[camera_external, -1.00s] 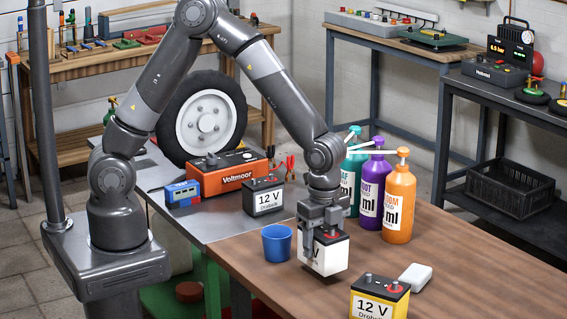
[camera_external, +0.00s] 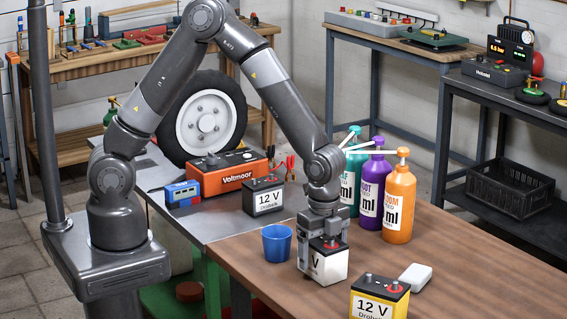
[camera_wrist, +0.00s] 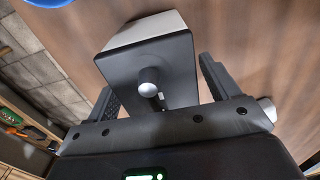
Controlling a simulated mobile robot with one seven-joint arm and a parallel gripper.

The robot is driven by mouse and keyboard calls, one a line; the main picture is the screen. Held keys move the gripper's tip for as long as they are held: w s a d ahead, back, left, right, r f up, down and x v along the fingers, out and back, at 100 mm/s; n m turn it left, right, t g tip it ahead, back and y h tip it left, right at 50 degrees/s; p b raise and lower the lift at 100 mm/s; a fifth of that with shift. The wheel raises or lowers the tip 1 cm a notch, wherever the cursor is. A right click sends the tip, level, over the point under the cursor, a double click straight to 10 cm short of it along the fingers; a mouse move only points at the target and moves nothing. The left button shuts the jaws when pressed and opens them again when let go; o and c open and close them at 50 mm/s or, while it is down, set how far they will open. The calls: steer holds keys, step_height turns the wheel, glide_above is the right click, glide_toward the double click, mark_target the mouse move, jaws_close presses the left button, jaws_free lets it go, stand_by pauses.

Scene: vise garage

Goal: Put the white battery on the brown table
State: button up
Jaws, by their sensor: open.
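The white battery (camera_external: 322,268) has a dark top and stands on the brown table (camera_external: 268,246), between the blue cup and the yellow battery. My gripper (camera_external: 321,246) is right above it, with its fingers down around the battery's upper part. In the wrist view the battery (camera_wrist: 150,50) sits between the two dark fingers of my gripper (camera_wrist: 160,88). A gap shows between the battery and the fingers, most clearly on the right. The gripper is open. Part of the battery's top is hidden by the gripper in the external view.
A blue cup (camera_external: 277,243) stands just left of the white battery. A yellow battery (camera_external: 379,299) and a small white box (camera_external: 415,277) lie to the right. Orange (camera_external: 398,202), purple (camera_external: 369,192) and teal (camera_external: 350,182) bottles stand behind. A black battery (camera_external: 264,198) is on the grey table.

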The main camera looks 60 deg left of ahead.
mark_target(323, 240)
step_height(323, 240, up, 12)
steer(key=shift+r, duration=0.15)
steer(key=a+r+n+t, duration=0.1)
steer(key=a+r+n, duration=0.35)
steer(key=a, duration=0.55)
steer(key=a+r+n+t, duration=0.2)
steer(key=a+r+n, duration=0.25)
steer(key=a, duration=0.55)
steer(key=s+a+r+n+t, duration=0.1)
steer(key=s+a+n, duration=0.3)
steer(key=a, duration=0.4)
steer(key=s+a+r+n+t, duration=0.1)
steer(key=s+a+r+n, duration=0.2)
steer(key=a, duration=0.6)
steer(key=shift+s+r+n+t, duration=0.35)
steer(key=shift+s+n, duration=0.65)
steer(key=shift+s, duration=0.5)
